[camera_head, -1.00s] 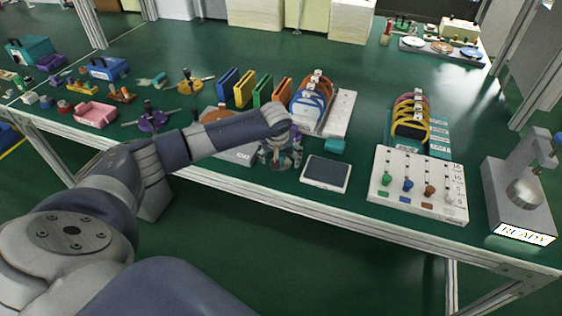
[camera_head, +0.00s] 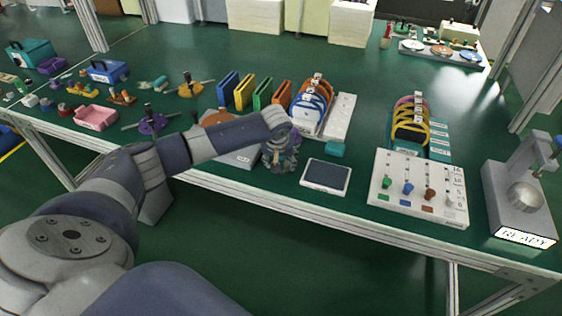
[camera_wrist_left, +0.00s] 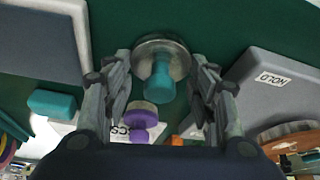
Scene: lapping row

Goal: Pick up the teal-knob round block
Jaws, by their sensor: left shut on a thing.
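The teal-knob round block shows in the left wrist view, with a round metallic base (camera_wrist_left: 150,50) and a teal knob (camera_wrist_left: 160,82) pointing toward the camera. My left gripper (camera_wrist_left: 160,66) has one finger on each side of it and is shut on it. In the head view my left gripper (camera_head: 281,160) is over the front part of the table, between the grey tray and the dark-screened pad, and mostly hides the block. I cannot tell whether the block is clear of the table. My right gripper is not in view.
A grey tray marked HOLD (camera_wrist_left: 272,88) lies close on one side, and a dark-screened pad (camera_head: 326,175) on the other. A purple-knobbed piece (camera_wrist_left: 140,116) and a teal block (camera_wrist_left: 51,103) are near. The table's front edge is close.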

